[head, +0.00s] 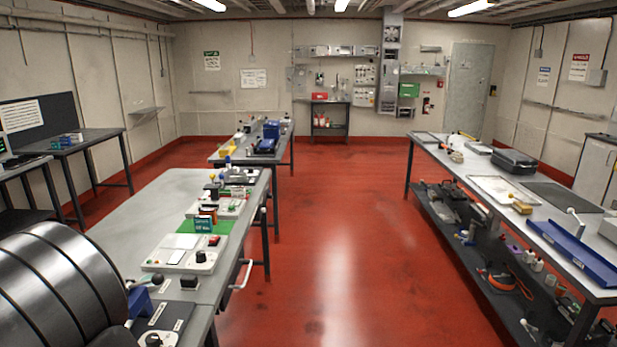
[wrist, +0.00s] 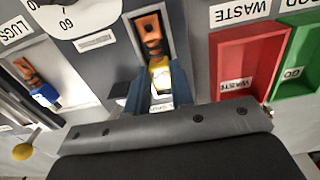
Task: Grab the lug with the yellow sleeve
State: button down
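In the wrist view, the lug with the yellow sleeve (wrist: 160,75) sits in a grey-framed slot, with an orange-brown part (wrist: 150,35) above the sleeve. My gripper (wrist: 158,88) has its two blue fingers on either side of the yellow sleeve. I cannot tell whether the fingers press on it or stand just apart. Another lug, with a blue sleeve (wrist: 46,96), lies in a slot at the left, near a "LUGS" label (wrist: 17,30). In the head view I cannot make out my gripper or the lugs.
In the wrist view, a red "WASTE" tray (wrist: 245,62) and a green "GO" tray (wrist: 297,55) stand at the right. A yellow knob (wrist: 22,152) is at lower left. In the head view, a grey workbench (head: 130,215) holds several devices, and the red floor (head: 335,240) beside it is clear.

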jog(key=shift+r, duration=2.5)
